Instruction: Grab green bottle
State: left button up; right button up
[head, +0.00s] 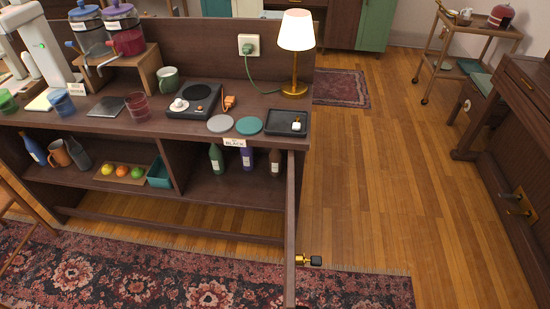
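The green bottle (216,159) stands upright on the shelf inside the right compartment of the wooden counter, under the countertop. It is the leftmost of three bottles there. A purple bottle (247,158) stands to its right, and a brown bottle (275,162) stands further right, close to the open door. Neither of my grippers shows in the head view, so nothing is seen near the green bottle.
The cabinet door (291,225) stands open toward me, with a gold and black handle (309,260). The countertop holds a lit lamp (296,45), a hotplate (194,100) and a black tray (288,122). A teal bin (159,173) sits in the left compartment. Wooden floor (390,190) at right is clear.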

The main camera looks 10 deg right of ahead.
aim_at(215, 154)
jog(key=i+l, duration=0.3)
jog(key=l, duration=0.15)
jog(key=i+l+u, duration=0.15)
jog(key=i+l, duration=0.2)
